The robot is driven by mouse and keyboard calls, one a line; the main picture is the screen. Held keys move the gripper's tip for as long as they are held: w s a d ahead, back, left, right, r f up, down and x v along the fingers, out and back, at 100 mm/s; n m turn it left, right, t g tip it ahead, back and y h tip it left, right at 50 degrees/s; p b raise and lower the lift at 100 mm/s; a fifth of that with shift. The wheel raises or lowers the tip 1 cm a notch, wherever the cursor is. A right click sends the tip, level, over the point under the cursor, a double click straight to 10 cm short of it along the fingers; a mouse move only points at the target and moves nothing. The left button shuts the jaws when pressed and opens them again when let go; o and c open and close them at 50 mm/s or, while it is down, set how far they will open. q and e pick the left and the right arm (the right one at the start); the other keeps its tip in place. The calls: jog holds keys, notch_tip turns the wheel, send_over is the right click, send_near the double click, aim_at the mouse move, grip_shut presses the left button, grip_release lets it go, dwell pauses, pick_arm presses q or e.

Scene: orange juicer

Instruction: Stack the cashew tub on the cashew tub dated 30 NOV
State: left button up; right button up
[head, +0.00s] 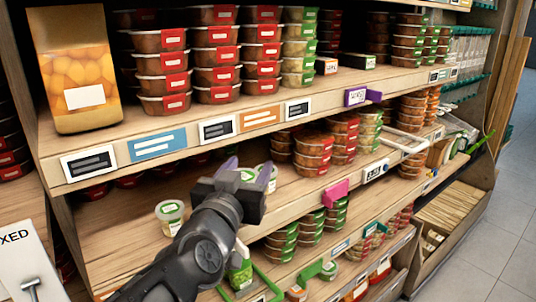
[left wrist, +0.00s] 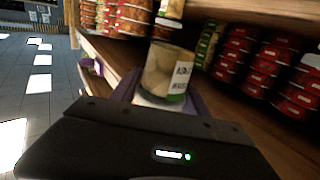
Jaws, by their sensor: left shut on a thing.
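My left gripper (head: 250,177) reaches over the middle shelf with its purple fingers pointing away from me. It is shut on a small clear cashew tub (left wrist: 167,72) with a white and green label, which sits between the fingers in the left wrist view. In the head view the gripper mostly hides this tub. Another small tub (head: 170,216) with a pale lid stands upright on the shelf, left of the gripper and apart from it. Part of a further labelled tub (left wrist: 171,9) shows beyond the held one in the left wrist view. I cannot read a date on any tub. My right gripper is out of view.
Bare shelf (head: 125,225) lies around the standing tub. The upper shelf edge (head: 200,135) with price tags overhangs the back. Stacks of red-labelled tubs (head: 313,155) stand to the right. A tall orange carton (head: 80,75) stands above at left.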

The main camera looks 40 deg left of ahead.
pick_arm(q)
jog(key=x, duration=1.3)
jog(key=shift+w+a+p, duration=0.1)
jog(key=shift+w+p, duration=0.2)
jog(key=shift+p, duration=0.05)
jog(key=shift+w+a+r, duration=0.1)
jog(key=shift+w, duration=0.2)
jog(key=x, duration=0.2)
jog(key=shift+w+a, duration=0.1)
jog(key=shift+w, duration=0.2)
jog(key=shift+w+f, duration=0.1)
jog(key=shift+f, duration=0.75)
jog(key=shift+r, duration=0.1)
